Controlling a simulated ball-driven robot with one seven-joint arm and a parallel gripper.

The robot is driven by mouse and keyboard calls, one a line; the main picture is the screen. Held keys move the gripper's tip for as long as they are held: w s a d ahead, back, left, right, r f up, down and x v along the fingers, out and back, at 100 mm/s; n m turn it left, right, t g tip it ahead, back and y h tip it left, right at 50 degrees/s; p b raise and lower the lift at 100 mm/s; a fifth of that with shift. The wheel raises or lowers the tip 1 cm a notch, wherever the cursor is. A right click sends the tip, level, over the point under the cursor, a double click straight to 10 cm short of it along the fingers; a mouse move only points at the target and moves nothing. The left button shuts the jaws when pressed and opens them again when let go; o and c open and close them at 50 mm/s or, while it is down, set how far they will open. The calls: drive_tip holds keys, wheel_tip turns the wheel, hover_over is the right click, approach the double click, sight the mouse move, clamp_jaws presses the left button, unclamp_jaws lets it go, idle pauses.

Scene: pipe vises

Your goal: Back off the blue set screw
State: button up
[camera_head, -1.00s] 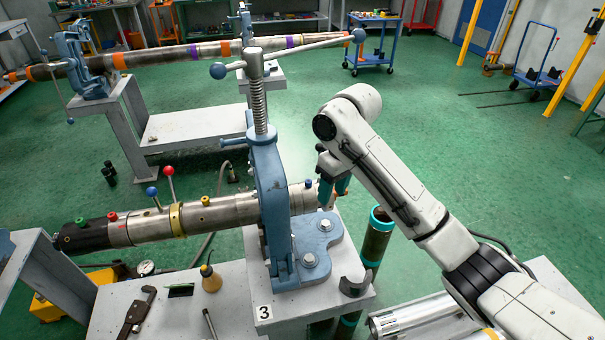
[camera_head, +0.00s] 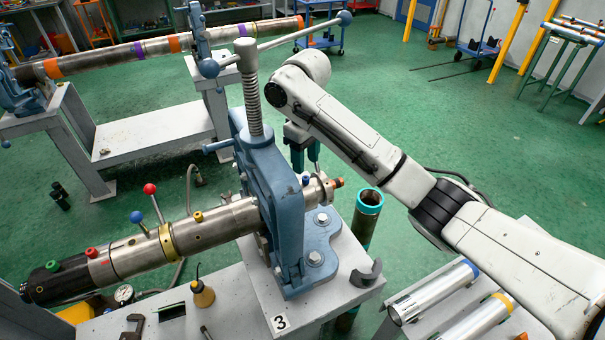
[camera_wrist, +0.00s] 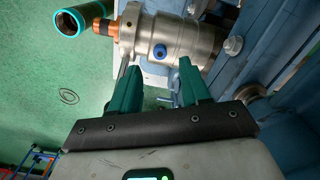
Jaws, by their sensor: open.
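The blue set screw (camera_head: 306,181) stands on the metal tool body near its right end, just right of the blue vise. In the wrist view the blue set screw (camera_wrist: 160,51) is a round blue head with a dark centre, on the silver collar. My gripper (camera_head: 306,166) is over this end of the tool, close to the screw. In the wrist view my gripper (camera_wrist: 158,70) is open, with its teal fingertips on either side of the screw's line and nothing between them. Whether a finger touches the collar cannot be told.
The blue vise (camera_head: 268,190) with its tall threaded spindle stands left of my gripper. A copper-coloured tip (camera_head: 338,183) ends the tool. A teal-rimmed pipe (camera_head: 369,198) stands to the right. Red (camera_head: 91,252) and green (camera_head: 53,266) screws sit farther left on the tool.

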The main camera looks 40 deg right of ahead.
sight(306, 178)
drive_tip(key=shift+f, duration=2.5)
clamp_jaws()
